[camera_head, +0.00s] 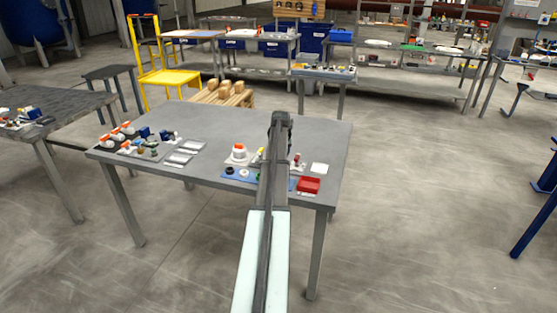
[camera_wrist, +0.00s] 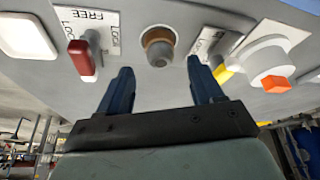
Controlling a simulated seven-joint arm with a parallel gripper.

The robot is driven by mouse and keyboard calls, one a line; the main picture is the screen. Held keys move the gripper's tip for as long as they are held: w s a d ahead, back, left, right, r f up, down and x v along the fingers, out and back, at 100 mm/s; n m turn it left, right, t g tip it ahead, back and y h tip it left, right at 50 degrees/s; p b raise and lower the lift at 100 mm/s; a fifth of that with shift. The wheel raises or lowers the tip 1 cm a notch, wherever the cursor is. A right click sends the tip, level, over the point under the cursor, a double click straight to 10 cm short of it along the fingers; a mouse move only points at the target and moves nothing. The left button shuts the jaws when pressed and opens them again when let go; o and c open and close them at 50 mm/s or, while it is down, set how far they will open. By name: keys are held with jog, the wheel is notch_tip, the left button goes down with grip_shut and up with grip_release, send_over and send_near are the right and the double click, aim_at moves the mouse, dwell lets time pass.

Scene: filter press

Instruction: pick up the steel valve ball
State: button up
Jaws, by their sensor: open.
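My gripper (camera_wrist: 160,88) is open in the wrist view, with two dark blue fingers spread apart and nothing between them. A small round grey piece with a tan ring (camera_wrist: 158,46) lies just beyond the fingertips, roughly centred between them and apart from them. I cannot tell for sure whether this is the steel valve ball. In the head view my arm crosses the grey table (camera_head: 215,125) and hides part of it; the fingers are not visible there, and no steel ball can be made out.
A red lever (camera_wrist: 82,60) by a FREE/LOCK label stands left of the fingers; a white body with an orange tip (camera_wrist: 270,60) stands right. A red tray (camera_head: 308,185) and blue mat (camera_head: 237,179) lie near the table's front. The table's back is clear.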

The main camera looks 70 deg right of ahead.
jog(key=shift+x, duration=1.35)
jog(key=c, duration=1.1)
jog(key=shift+r, duration=0.1)
